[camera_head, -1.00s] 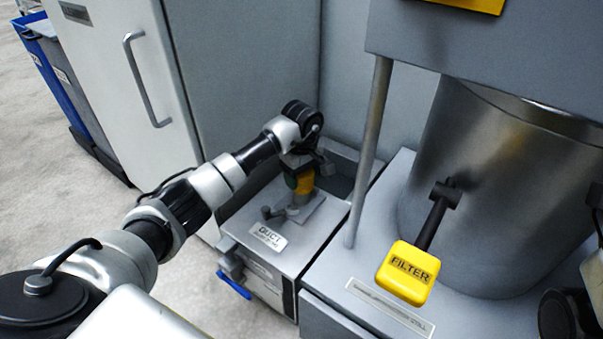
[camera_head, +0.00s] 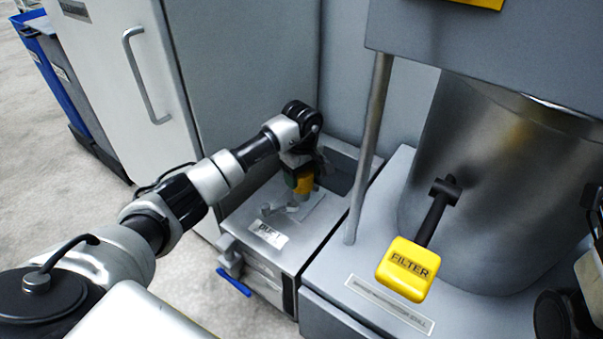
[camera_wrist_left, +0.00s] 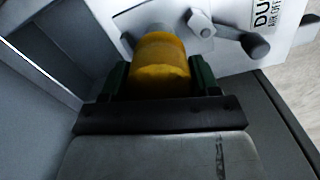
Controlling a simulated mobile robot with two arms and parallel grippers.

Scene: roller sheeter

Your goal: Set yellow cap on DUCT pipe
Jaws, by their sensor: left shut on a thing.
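The yellow cap (camera_head: 303,184) is between the fingers of my left gripper (camera_head: 301,176), above the DUCT box (camera_head: 262,259). In the left wrist view the yellow cap (camera_wrist_left: 160,66) fills the gap between the two dark green fingers of my left gripper (camera_wrist_left: 160,80), which is shut on it. A grey pipe end (camera_wrist_left: 131,34) shows just beyond the cap, mostly hidden; I cannot tell whether the cap touches it or is seated. The DUCT label (camera_head: 267,235) is on the box top. My right gripper is not clearly in view.
A grey lever (camera_wrist_left: 240,40) stands beside the cap on the plate. A tall grey cabinet (camera_head: 110,60) is behind left. A vertical post (camera_head: 369,150) and a yellow FILTER handle (camera_head: 408,269) are to the right. A blue handle (camera_head: 234,283) sticks out at the box's front.

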